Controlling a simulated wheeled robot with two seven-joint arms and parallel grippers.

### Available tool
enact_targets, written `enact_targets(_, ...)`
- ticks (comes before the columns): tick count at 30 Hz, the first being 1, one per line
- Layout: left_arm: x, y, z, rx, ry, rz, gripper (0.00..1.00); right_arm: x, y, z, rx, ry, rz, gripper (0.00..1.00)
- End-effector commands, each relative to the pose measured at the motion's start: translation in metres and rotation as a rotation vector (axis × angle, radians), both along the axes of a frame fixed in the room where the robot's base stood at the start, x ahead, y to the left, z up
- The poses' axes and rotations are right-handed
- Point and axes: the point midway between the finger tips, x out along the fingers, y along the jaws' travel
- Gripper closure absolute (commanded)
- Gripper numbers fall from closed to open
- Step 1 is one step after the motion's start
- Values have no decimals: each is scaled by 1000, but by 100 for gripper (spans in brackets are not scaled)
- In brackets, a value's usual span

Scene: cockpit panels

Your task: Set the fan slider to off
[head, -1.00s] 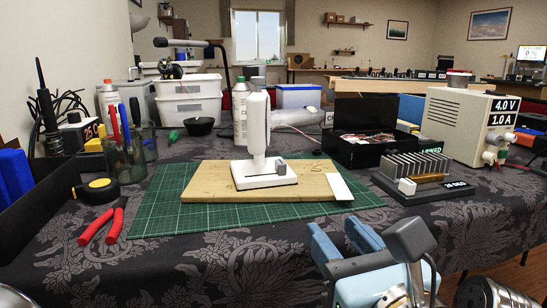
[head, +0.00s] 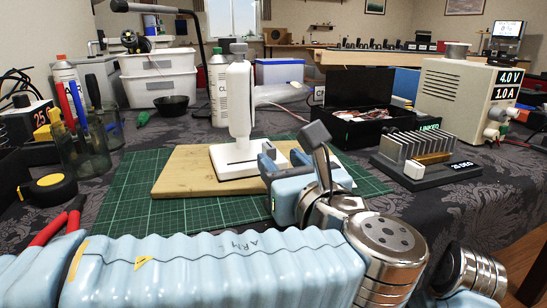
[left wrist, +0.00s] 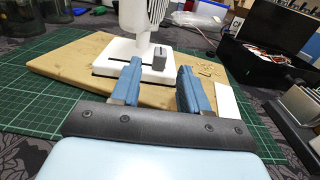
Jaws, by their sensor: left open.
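The white fan (head: 240,98) stands upright on a wooden board (head: 182,176). Its white base shows a dark slot and a grey slider knob, with the knob at the right end of the slot. The knob (left wrist: 160,56) shows clearly in the left wrist view. My left gripper (head: 282,162) is open at the right front of the base. In the left wrist view its blue fingers (left wrist: 160,68) point at the base, with the knob seen between their tips, a little beyond them. Contact with the knob is not visible. My right gripper is not in view.
A green cutting mat (head: 128,205) lies under the board. A black open box (head: 365,125), a finned heatsink (head: 425,153) and a power supply (head: 465,95) stand to the right. A glass cup with tools (head: 85,150) and a tape measure (head: 47,188) are on the left.

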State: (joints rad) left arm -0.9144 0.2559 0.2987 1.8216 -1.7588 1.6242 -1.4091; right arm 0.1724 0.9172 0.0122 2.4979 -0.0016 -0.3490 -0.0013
Motion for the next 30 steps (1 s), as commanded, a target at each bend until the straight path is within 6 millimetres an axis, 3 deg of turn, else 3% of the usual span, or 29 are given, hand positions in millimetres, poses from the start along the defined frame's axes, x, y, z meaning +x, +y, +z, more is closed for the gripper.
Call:
enact_targets(7, 34, 12, -1, 0, 0, 1, 55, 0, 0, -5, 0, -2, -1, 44)
enact_targets(18, 41, 15, 0, 1, 0, 0, 55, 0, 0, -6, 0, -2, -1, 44)
enact_targets(27, 40, 14, 0, 1, 0, 0, 100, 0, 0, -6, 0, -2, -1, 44)
enact_targets(30, 40, 14, 0, 1, 0, 0, 100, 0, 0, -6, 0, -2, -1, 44)
